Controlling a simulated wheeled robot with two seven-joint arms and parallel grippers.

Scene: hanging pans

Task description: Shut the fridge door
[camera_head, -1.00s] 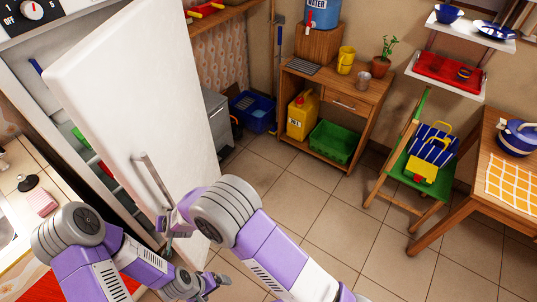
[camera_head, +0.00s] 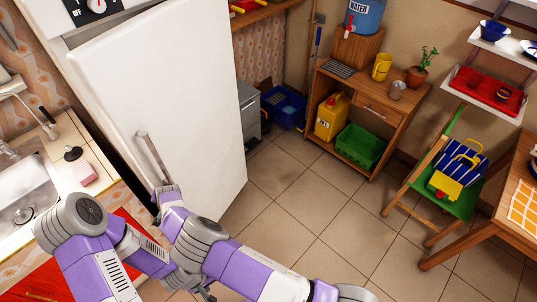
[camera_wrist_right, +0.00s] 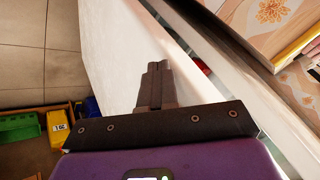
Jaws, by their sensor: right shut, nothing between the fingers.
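The white fridge door (camera_head: 170,100) stands nearly in line with the fridge, with its grey bar handle (camera_head: 153,158) facing me. In the right wrist view the door (camera_wrist_right: 110,60) has a narrow gap along its edge, with something red inside. My right gripper (camera_head: 164,189) is by the lower end of the handle. In its wrist view the dark fingers (camera_wrist_right: 155,85) are together and empty, over the door near that edge; I cannot tell whether they touch it. My left gripper (camera_head: 207,292) is low at the bottom edge, partly hidden by my right arm, its jaws unclear.
A sink counter (camera_head: 68,175) with a pink sponge (camera_head: 82,172) is left of the fridge. A wooden cabinet (camera_head: 372,105) with a yellow canister (camera_head: 332,117) and green crate (camera_head: 361,146) stands at the back. The tiled floor (camera_head: 300,200) between is clear.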

